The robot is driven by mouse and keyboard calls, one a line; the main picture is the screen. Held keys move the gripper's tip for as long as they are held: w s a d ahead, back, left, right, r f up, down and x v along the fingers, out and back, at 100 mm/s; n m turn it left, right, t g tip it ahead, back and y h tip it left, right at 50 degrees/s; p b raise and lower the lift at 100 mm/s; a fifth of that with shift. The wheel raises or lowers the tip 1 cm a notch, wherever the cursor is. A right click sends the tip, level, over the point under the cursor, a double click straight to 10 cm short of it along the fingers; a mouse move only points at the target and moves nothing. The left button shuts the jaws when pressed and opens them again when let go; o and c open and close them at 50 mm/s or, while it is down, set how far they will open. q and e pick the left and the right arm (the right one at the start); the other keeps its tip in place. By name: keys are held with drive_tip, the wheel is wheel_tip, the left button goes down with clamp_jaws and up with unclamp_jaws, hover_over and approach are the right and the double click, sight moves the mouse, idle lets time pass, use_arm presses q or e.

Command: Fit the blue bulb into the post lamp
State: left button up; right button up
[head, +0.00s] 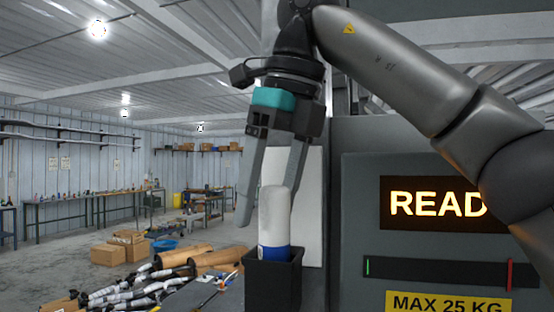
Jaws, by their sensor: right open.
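I see no blue bulb and no post lamp that I can make out. A white, bottle-like cylinder (273,218) with a narrower rounded top and a blue band near its bottom stands upright in a dark square holder (273,281). The holder hides its lower end. My right gripper (267,207) points down from above, open, with its long grey fingers spread. The left finger is apart from the cylinder on its left; the right finger comes down beside its top, and I cannot tell if it touches. My left gripper is not in view.
A dark grey machine panel (360,228) with a lit display (440,205) and a yellow "MAX 25 KG" label (448,303) fills the right. Mufflers and pipes (120,292) lie piled at lower left, near cardboard boxes (108,255). Workbenches (80,198) line the far wall. Open floor lies at left.

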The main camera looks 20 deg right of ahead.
drive_tip(key=shift+r, duration=0.1)
drive_tip(key=p+v, duration=0.5)
drive_tip(key=v, duration=1)
drive_tip(key=shift+s, duration=0.1)
idle(0.4)
